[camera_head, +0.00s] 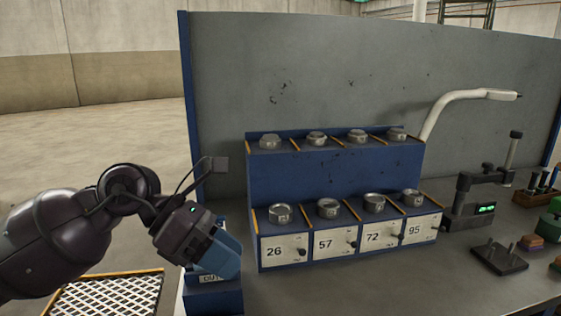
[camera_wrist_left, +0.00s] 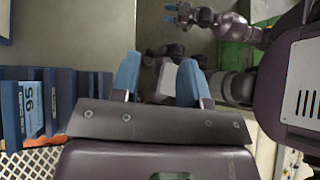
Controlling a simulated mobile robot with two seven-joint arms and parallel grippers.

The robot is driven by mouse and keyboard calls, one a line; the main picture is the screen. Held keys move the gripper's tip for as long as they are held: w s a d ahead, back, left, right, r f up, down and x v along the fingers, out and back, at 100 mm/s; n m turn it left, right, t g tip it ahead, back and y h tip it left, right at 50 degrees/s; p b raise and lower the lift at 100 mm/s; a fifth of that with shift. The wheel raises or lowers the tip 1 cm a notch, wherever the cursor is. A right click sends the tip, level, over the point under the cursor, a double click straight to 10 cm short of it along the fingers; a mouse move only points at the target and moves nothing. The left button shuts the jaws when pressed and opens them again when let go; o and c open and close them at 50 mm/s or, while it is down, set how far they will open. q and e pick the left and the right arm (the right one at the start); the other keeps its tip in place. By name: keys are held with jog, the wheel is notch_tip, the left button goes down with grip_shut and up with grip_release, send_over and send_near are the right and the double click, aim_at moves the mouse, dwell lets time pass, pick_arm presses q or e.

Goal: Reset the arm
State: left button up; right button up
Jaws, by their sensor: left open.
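My left arm comes in from the left in the head view. Its gripper (camera_head: 222,258) points down and to the right, with blue fingers, in front of a blue box with a partly covered label (camera_head: 212,297). In the left wrist view the two blue fingers of this gripper (camera_wrist_left: 158,82) stand apart with nothing between them. My other arm shows small at the top of the left wrist view, and its gripper (camera_wrist_left: 172,14) has blue fingertips too small to judge.
A blue two-tier rack (camera_head: 335,175) holds metal rings above labels 26, 57, 72 and 95. A white mesh tray (camera_head: 105,298) lies below my left arm. A gauge stand (camera_head: 480,195) and a dark pegged plate (camera_head: 499,257) stand at right. The front bench top is clear.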

pick_arm(q)
jog(key=s+d+r+n+h, duration=0.1)
jog(key=s+d+n+h, duration=0.25)
jog(key=h, duration=0.35)
jog(key=w+a+f+n+t+y, duration=0.15)
jog(key=a+n+t, duration=0.25)
jog(key=n+t, duration=0.7)
jog(key=w+a+f+n+t+y, duration=0.1)
jog(key=w+a+n+t, duration=0.3)
jog(key=n+t, duration=0.65)
jog(key=s+a+f+n+g+y, duration=0.2)
jog(key=a+f+n+y, duration=0.85)
jog(key=n+y, duration=0.45)
jog(key=s+a+f+n+g+y, duration=0.1)
jog(key=s+a+f+n+g, duration=0.25)
jog(key=s+f, duration=0.3)
jog(key=s+a+f+n+g+y, duration=0.1)
jog(key=s+a+f+n+g, duration=0.1)
jog(key=s+f+n+g, duration=0.45)
jog(key=s+f+g+h, duration=0.1)
jog(key=s+f+g, duration=0.6)
jog(key=s, duration=0.7)
jog(key=w+d+f+t, duration=0.1)
jog(key=w+f+t, duration=0.7)
jog(key=w+t, duration=0.1)
jog(key=shift+f+t+h, duration=0.25)
jog(key=shift+t+h, duration=0.2)
jog(key=shift+t, duration=0.1)
